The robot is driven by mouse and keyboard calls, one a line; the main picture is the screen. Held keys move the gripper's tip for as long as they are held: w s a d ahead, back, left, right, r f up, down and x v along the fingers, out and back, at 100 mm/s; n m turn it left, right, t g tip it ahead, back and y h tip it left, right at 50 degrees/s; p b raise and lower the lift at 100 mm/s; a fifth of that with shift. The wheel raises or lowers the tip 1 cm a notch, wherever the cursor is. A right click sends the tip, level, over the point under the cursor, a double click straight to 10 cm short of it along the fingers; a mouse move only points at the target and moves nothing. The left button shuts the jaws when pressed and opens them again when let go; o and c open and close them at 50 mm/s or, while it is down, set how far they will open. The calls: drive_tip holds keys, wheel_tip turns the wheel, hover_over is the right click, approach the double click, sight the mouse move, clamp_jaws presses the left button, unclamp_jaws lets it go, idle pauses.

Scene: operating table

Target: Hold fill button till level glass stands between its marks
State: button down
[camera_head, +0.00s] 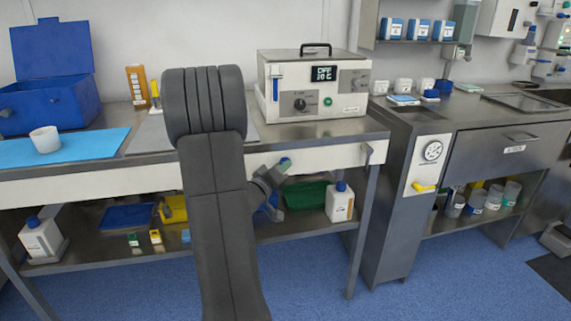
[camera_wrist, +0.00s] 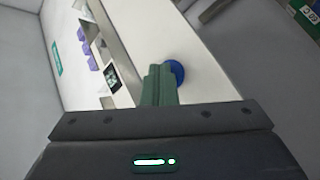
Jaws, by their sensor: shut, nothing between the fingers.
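My gripper (camera_head: 284,164) is shut and empty at the white front rail of the left bench, below the bath unit. In the wrist view its greenish fingers (camera_wrist: 159,85) lie in front of a round blue button (camera_wrist: 175,72) on a pale panel, partly hiding it. I cannot tell whether they touch or press it. The white bath unit (camera_head: 345,92) stands on the bench. A narrow level glass (camera_head: 275,88) with blue in it is at its front left; its marks are too small to read. The display (camera_head: 324,73) appears to read OFF and 20 C.
My arm crosses the middle of the head view and hides part of the bench. A blue open box (camera_head: 50,100) and a white cup (camera_head: 45,139) on a blue mat (camera_head: 95,146) stand left. A white jug (camera_head: 340,202) is on the lower shelf. Blue floor lies clear in front.

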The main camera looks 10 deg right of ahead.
drive_tip(key=shift+s, duration=0.8)
drive_tip(key=s, duration=0.5)
drive_tip(key=shift+d, duration=0.1)
drive_tip(key=shift+w, duration=0.1)
idle(0.4)
drive_tip(key=shift+s+d+b, duration=0.1)
drive_tip(key=shift+s+b, duration=0.95)
drive_tip(key=shift+s, duration=0.95)
